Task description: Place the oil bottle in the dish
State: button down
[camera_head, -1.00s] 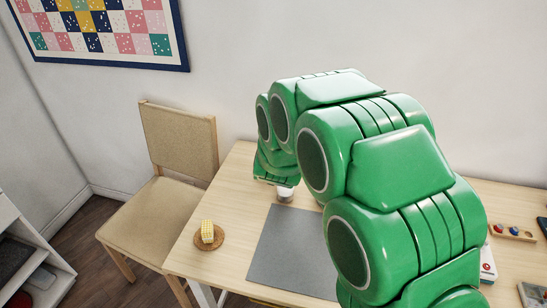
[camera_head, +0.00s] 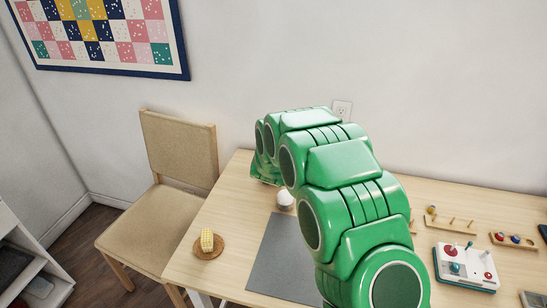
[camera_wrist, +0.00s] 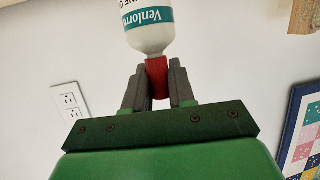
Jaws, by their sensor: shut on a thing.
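The oil bottle (camera_wrist: 151,28) is white with a teal label and a red cap (camera_wrist: 157,77). In the wrist view my gripper (camera_wrist: 158,82) is shut on the red cap, and the bottle's far end is cut off by the frame edge. No other dish is clear.
A red-and-blue-knobbed device (camera_head: 466,267) and pegged racks (camera_head: 450,219) stand at the right. A chair (camera_head: 178,150) is at the left.

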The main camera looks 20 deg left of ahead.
notch_tip(320, 180, down, 6)
jog(key=w+a, duration=0.1)
jog(key=w, duration=0.1)
jog(key=shift+w, duration=0.2)
dwell(0.4)
jog(key=shift+f, duration=0.25)
jog(key=c, duration=0.9)
grip_release()
jog(key=shift+c, duration=0.2)
jog(key=v, duration=1.2)
jog(key=shift+r, duration=0.15)
jog(key=shift+d+r, duration=0.1)
